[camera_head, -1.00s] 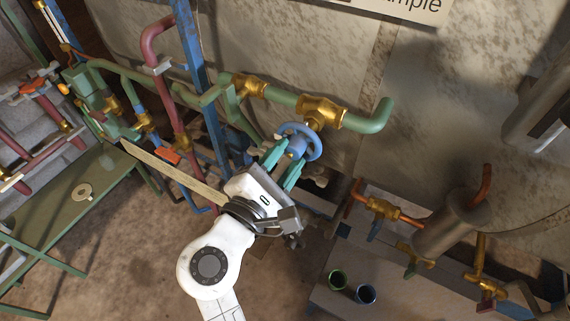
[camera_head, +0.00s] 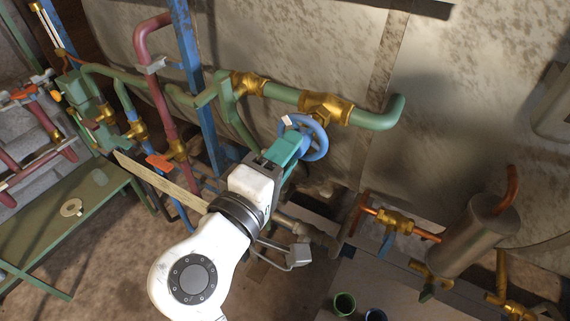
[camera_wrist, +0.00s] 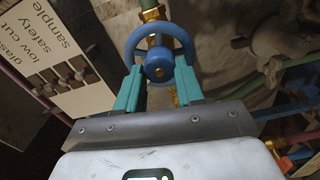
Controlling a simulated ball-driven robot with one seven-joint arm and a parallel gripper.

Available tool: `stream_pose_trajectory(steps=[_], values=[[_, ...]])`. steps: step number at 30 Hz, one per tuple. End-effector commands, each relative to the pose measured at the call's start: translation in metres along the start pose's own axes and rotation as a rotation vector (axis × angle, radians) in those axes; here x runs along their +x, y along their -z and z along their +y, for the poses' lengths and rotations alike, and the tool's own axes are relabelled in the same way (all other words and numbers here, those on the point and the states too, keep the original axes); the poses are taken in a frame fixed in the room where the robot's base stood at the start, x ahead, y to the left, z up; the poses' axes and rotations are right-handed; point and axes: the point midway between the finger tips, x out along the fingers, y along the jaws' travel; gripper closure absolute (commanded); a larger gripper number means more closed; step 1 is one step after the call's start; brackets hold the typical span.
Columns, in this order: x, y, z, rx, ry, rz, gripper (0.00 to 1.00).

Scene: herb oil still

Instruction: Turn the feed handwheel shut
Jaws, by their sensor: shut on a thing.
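The blue handwheel (camera_head: 321,150) sits on a brass valve (camera_head: 326,106) in the green pipe, at the upper middle of the head view. In the wrist view the wheel (camera_wrist: 137,35) is straight ahead, with its round blue hub facing me. My gripper (camera_head: 292,141) has its teal fingers at the wheel. In the wrist view the gripper (camera_wrist: 158,76) has one finger on each side of the hub, shut on the wheel. The exact finger contact is partly hidden by the rim.
A red pipe (camera_head: 158,100) and a blue post (camera_head: 187,50) stand left of the wheel. A wooden strip (camera_head: 160,182) lies left of my gripper. A metal cylinder (camera_head: 480,232) with copper pipes and a green cup (camera_head: 344,304) are at lower right. A green table (camera_head: 40,225) is at left.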

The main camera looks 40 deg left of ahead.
Motion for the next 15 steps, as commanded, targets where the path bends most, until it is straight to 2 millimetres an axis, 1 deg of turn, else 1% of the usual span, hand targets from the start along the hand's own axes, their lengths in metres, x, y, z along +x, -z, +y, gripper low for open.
stream_pose_trajectory(steps=[1, 15], values=[[-0.0001, -0.0012, -0.0057, 0.046, 0.002, -0.002, 0.93], [-0.0003, -0.0012, -0.0046, 0.460, 0.004, -0.003, 0.93]])
